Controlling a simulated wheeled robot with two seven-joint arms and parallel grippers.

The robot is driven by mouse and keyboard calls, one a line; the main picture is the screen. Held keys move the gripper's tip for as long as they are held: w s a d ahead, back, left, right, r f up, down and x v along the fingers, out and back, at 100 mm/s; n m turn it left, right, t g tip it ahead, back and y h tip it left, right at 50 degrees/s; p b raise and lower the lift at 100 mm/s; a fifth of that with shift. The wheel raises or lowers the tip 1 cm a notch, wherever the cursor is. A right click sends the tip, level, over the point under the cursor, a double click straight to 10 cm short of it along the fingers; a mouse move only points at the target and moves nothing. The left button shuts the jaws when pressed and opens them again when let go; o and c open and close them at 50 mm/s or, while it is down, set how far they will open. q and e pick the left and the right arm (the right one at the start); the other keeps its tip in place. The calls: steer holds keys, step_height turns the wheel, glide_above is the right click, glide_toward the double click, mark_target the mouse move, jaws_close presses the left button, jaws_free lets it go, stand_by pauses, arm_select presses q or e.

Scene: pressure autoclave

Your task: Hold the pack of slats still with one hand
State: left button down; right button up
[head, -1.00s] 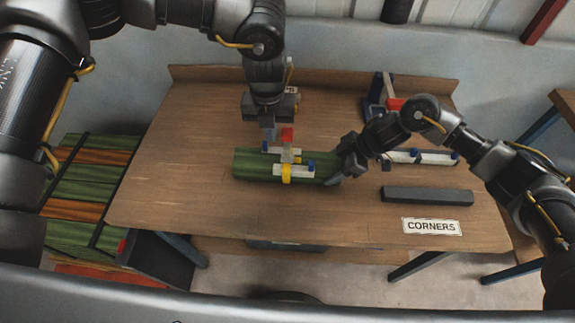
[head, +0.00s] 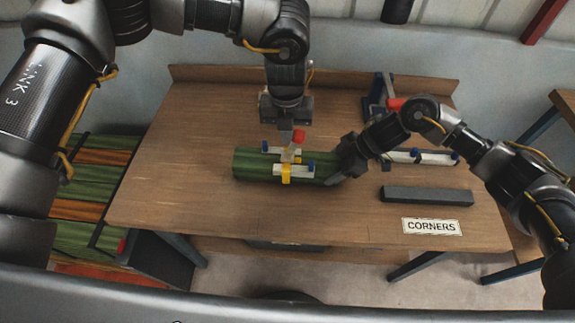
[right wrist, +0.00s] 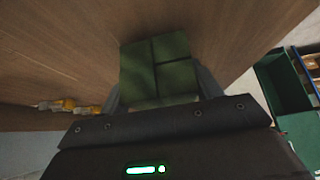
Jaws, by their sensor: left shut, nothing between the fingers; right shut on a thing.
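The pack of green slats (head: 255,165) lies flat on the bench in the head view. A yellow strap (head: 286,174) runs around it, with white blue-ended corner pieces (head: 304,170) on it and a red-tipped lever (head: 299,136) above, leaning right. My right gripper (head: 344,168) is shut on the pack's right end. In the right wrist view the pack's end face (right wrist: 158,72) sits between the fingers of this gripper (right wrist: 162,98). My left gripper (head: 286,130) is shut and empty, just left of the lever; whether it touches cannot be told.
A dark grey bar (head: 428,196) and a "CORNERS" label (head: 431,227) are at the bench's right. More white blue-ended pieces (head: 437,158) and a blue stand (head: 379,92) lie behind. Striped slat stacks (head: 90,185) stand left of the bench. The bench's left side is clear.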

arm_select(q)
steer(key=shift+d+f, duration=0.15)
steer(key=shift+d, duration=0.55)
steer(key=shift+a+r, duration=0.25)
steer(key=shift+a, duration=1.05)
steer(key=shift+a+r, duration=0.2)
steer(key=shift+a, duration=1.05)
steer(key=shift+d, duration=0.15)
stand_by(0.5)
stand_by(0.6)
steer(key=shift+d+f, duration=0.2)
steer(key=shift+d, duration=1.05)
steer(key=shift+d+f, duration=0.2)
steer(key=shift+d, duration=1)
steer(key=shift+a+r, duration=0.2)
steer(key=shift+a, duration=1.1)
steer(key=shift+a+r, duration=0.2)
steer(key=shift+a, duration=1.1)
